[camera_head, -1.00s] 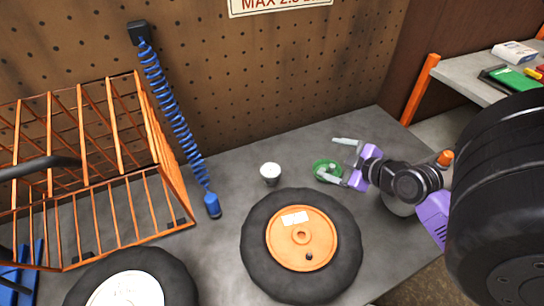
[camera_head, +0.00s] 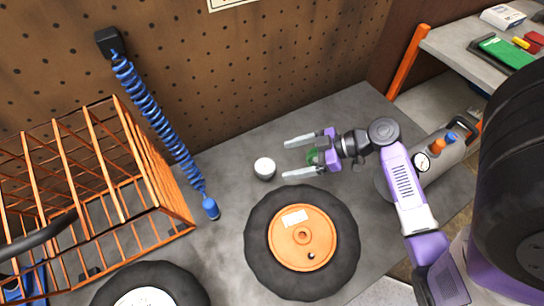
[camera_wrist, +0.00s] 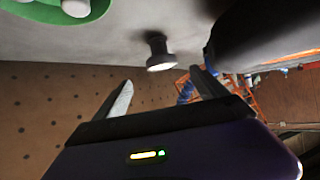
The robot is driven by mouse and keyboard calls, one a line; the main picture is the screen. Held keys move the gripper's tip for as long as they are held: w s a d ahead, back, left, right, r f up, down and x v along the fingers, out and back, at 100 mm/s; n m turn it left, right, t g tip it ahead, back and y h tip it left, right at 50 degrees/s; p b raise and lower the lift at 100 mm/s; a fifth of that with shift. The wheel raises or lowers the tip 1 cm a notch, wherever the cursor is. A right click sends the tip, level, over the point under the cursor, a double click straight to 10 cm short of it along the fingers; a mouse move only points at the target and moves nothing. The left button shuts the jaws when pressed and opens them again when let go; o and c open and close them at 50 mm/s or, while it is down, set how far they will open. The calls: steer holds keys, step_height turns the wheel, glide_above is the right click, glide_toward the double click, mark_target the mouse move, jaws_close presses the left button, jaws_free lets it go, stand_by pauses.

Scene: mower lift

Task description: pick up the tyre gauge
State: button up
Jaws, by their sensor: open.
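What looks like the tyre gauge (camera_head: 264,168) is a small upright thing with a round white top face, standing on the grey bench left of my fingertips. In the wrist view, which looks upside down, the gauge (camera_wrist: 158,50) shows a black flared body and pale face, between the two fingers in the picture. My gripper (camera_head: 289,157) is open and empty, its fingers pointing left toward the gauge and apart from it. The gripper also shows in the wrist view (camera_wrist: 161,82). Markings on the face cannot be read.
A green dish (camera_head: 313,157) sits under my gripper, partly hidden. An orange-hubbed wheel (camera_head: 335,262) lies in front. An orange wire basket (camera_head: 180,205) and coiled blue hose (camera_head: 160,125) are left. Bare bench lies behind the gauge.

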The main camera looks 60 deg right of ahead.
mark_target(256, 168)
steer(key=b+x, duration=0.3)
steer(key=x, duration=0.9)
steer(key=shift+w+a+r, duration=0.1)
steer(key=shift+a+r, duration=0.05)
steer(key=shift+a, duration=0.1)
steer(key=c, duration=1.6)
